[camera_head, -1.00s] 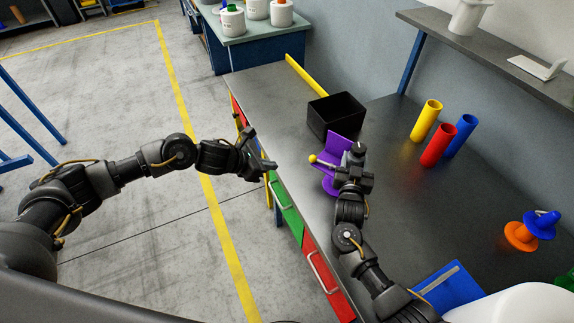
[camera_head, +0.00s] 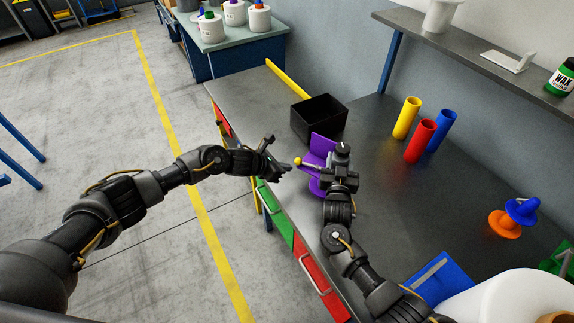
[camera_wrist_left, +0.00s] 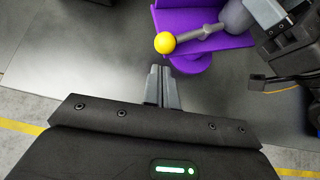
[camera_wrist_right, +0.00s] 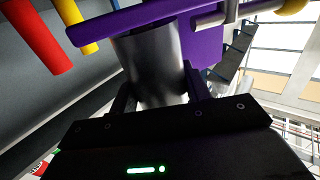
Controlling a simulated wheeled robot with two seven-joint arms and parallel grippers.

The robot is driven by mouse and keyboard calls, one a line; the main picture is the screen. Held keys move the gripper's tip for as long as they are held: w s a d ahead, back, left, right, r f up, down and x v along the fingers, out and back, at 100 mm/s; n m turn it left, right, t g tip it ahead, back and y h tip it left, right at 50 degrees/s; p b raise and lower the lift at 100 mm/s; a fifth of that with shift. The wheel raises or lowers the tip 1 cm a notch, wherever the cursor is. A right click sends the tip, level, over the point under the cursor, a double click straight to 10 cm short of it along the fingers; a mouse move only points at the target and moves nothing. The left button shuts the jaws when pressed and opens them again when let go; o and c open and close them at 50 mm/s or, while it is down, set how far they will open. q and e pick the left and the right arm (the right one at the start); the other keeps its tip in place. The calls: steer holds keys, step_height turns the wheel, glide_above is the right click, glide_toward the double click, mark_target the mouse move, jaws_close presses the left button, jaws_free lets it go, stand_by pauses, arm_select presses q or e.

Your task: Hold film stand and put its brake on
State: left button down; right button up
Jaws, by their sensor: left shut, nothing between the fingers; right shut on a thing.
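The purple film stand (camera_head: 321,147) stands on the grey bench near its front edge, in front of a black box. Its brake lever ends in a yellow ball (camera_head: 298,162) that points toward my left gripper. My right gripper (camera_wrist_right: 158,92) is shut on the stand's grey metal post (camera_wrist_right: 150,62). My left gripper (camera_head: 288,169) is shut and empty, close beside the yellow ball. In the left wrist view the closed fingertips (camera_wrist_left: 163,72) sit just below the ball (camera_wrist_left: 165,43), apart from it in the picture; the lever runs from the ball to a grey hub at the right.
The black box (camera_head: 334,132) stands behind the stand. Yellow (camera_head: 407,118), red (camera_head: 420,141) and blue (camera_head: 441,131) tubes stand to the right. An orange and blue bobbin piece (camera_head: 507,222) lies farther right. The bench (camera_head: 400,200) between is clear.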

arm_select(q)
steer(key=shift+w+d+r, duration=0.1)
steer(key=shift+w+d, duration=0.2)
steer(key=shift+d, duration=0.1)
steer(key=shift+w, duration=1.15)
steer(key=shift+s, duration=0.1)
